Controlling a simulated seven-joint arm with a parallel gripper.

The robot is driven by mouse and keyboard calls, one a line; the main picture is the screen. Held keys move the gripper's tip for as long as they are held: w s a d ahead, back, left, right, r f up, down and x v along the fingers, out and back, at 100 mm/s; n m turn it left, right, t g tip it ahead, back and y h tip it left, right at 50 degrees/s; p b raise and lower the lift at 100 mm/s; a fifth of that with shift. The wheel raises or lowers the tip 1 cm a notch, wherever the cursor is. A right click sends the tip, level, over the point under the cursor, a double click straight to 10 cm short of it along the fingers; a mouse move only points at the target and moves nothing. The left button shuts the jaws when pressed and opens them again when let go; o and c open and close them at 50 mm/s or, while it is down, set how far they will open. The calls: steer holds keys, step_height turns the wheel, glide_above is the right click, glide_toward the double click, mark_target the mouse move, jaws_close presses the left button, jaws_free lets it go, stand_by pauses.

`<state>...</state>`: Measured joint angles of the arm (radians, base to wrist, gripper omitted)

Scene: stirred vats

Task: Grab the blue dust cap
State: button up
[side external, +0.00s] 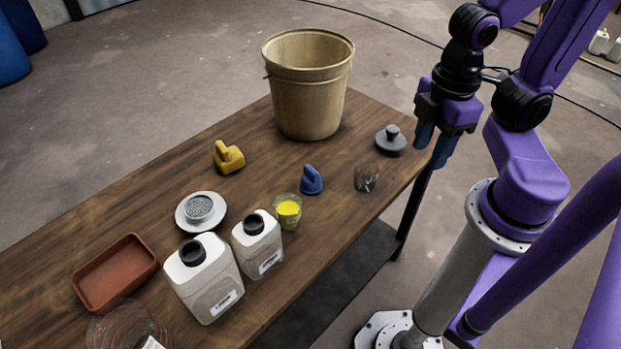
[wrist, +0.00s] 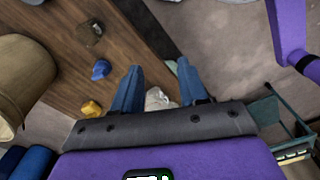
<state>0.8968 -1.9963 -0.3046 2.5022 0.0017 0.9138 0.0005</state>
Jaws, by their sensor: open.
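The blue dust cap (side external: 311,180) stands on the wooden table, between the yellow cap-like piece and a clear glass. It also shows in the wrist view (wrist: 101,69), left of and beyond my fingers. My gripper (side external: 434,147) hangs near the table's right end, well to the right of the blue cap and apart from it. In the wrist view its two blue fingers (wrist: 158,84) are spread with nothing held between them.
A tan bucket (side external: 309,119) stands at the back. A yellow piece (side external: 229,157), a dark lidded knob (side external: 390,139), a clear glass (side external: 367,178) and a glass with yellow contents (side external: 288,210) surround the cap.

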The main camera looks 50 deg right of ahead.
stand_by(0.4)
steer(key=shift+o, duration=0.6)
